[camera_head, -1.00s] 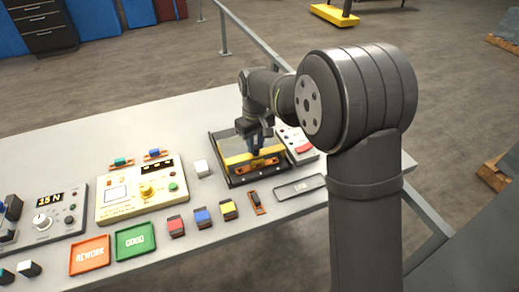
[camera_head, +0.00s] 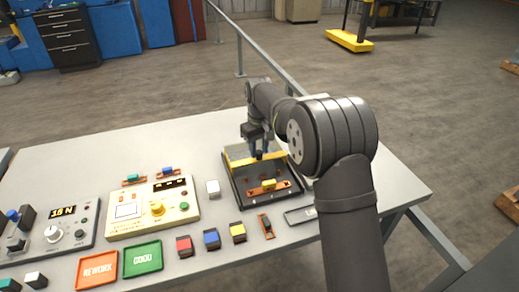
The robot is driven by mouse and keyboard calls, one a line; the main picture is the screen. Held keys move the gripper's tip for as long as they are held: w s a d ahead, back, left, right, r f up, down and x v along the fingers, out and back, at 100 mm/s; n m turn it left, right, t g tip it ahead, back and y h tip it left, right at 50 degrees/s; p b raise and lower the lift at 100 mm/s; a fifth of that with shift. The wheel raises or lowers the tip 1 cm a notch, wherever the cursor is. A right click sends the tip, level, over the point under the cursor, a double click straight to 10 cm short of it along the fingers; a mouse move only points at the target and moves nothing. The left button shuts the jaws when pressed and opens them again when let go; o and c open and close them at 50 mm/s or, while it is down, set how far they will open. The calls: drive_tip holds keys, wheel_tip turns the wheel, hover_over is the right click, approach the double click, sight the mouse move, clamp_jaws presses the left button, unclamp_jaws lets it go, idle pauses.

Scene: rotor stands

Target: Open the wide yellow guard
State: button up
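The wide yellow guard (camera_head: 240,160) is a clear panel with a yellow edge bar, on a dark rectangular fixture (camera_head: 234,198) at the right part of the table. The guard sits at the back of the fixture and looks swung back, leaving the front of the fixture bare. An orange bracket holding a yellow piece (camera_head: 268,185) lies uncovered in front of it. My gripper (camera_head: 259,153) points down at the guard's bar, touching it or very close. The fingers are small and dark, so their opening is hard to tell.
A white block (camera_head: 213,188), a cream control panel (camera_head: 153,208), orange REWORK tray (camera_head: 97,270) and green GOOD tray (camera_head: 142,258) stand left. Red (camera_head: 184,246), blue (camera_head: 211,239) and yellow (camera_head: 237,232) blocks line the front. My arm partly hides the right side.

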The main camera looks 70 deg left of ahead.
drive_tip(key=shift+o, duration=1)
wheel_tip(320, 180, up, 17)
drive_tip(key=shift+r, duration=0.2)
drive_tip(key=shift+f, duration=0.15)
wheel_tip(320, 180, down, 17)
drive_tip(key=shift+r, duration=0.2)
drive_tip(key=shift+d+f, duration=0.15)
drive_tip(key=shift+f, duration=0.15)
drive_tip(key=shift+r, duration=0.1)
